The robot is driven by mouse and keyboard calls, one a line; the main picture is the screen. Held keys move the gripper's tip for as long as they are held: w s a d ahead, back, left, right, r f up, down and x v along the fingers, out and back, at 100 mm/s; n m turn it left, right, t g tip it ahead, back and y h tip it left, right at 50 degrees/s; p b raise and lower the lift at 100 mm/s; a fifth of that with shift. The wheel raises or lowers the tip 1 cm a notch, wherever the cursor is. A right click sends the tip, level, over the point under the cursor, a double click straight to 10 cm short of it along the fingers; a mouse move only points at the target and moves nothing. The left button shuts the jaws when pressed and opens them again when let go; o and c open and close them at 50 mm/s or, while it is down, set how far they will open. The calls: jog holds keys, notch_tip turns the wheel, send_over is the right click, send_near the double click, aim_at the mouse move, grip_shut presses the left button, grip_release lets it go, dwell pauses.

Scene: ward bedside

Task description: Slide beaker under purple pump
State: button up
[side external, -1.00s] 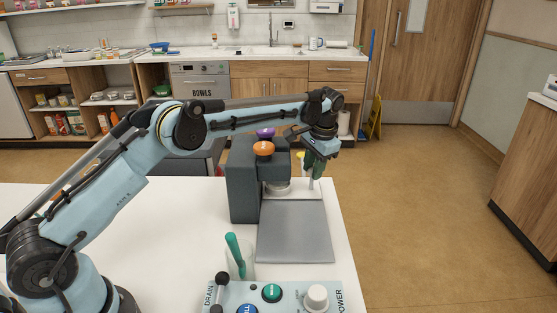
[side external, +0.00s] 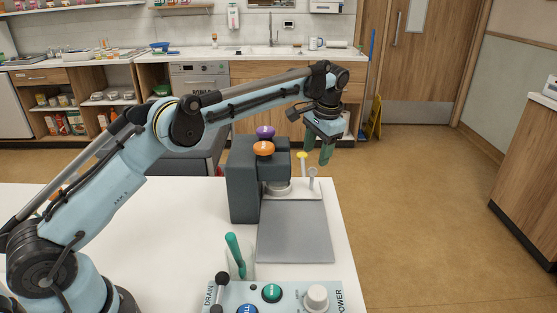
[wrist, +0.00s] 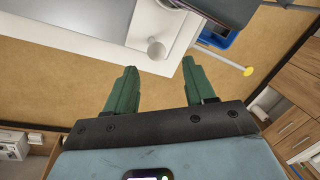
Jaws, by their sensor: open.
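A dark grey pump unit (side external: 243,190) stands on the white table, with a purple knob (side external: 265,132) behind an orange knob (side external: 263,149). A pale, round vessel-like shape (side external: 278,188) sits beneath the unit's head; I cannot tell whether it is the beaker. A clear container (side external: 240,265) with a green-handled tool stands nearer the camera. My gripper (side external: 318,154) is open and empty, raised above the far right end of the unit's plate. In the wrist view, its green fingers (wrist: 160,90) are apart, with a white round-ended piece (wrist: 155,48) beyond them.
A grey plate (side external: 295,232) lies in front of the unit. A yellow-topped stem (side external: 302,157) and a pale upright piece (side external: 312,175) stand by its far right edge. A control panel (side external: 285,297) with knobs and buttons is at the front. The table's left side is clear.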

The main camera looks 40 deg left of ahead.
jog(key=shift+d+r, duration=0.2)
jog(key=shift+r, duration=0.8)
jog(key=s+r+t, duration=0.1)
jog(key=s+r, duration=0.1)
jog(key=s, duration=0.2)
jog(key=s+r+t+h, duration=0.1)
jog(key=s+r, duration=0.2)
jog(key=s, duration=0.2)
jog(key=s+r+n+t, duration=0.1)
jog(key=s+r, duration=0.2)
jog(key=s, duration=0.1)
jog(key=shift+s+a+r, duration=0.15)
jog(key=shift+r, duration=0.1)
jog(key=s+f+t, duration=0.2)
jog(key=s+f, duration=0.2)
jog(key=s, duration=0.3)
jog(key=s+f+n+t+h, duration=0.1)
jog(key=s+f, duration=0.3)
jog(key=s, duration=0.4)
jog(key=shift+s+t, duration=0.2)
jog(key=shift+t, duration=0.2)
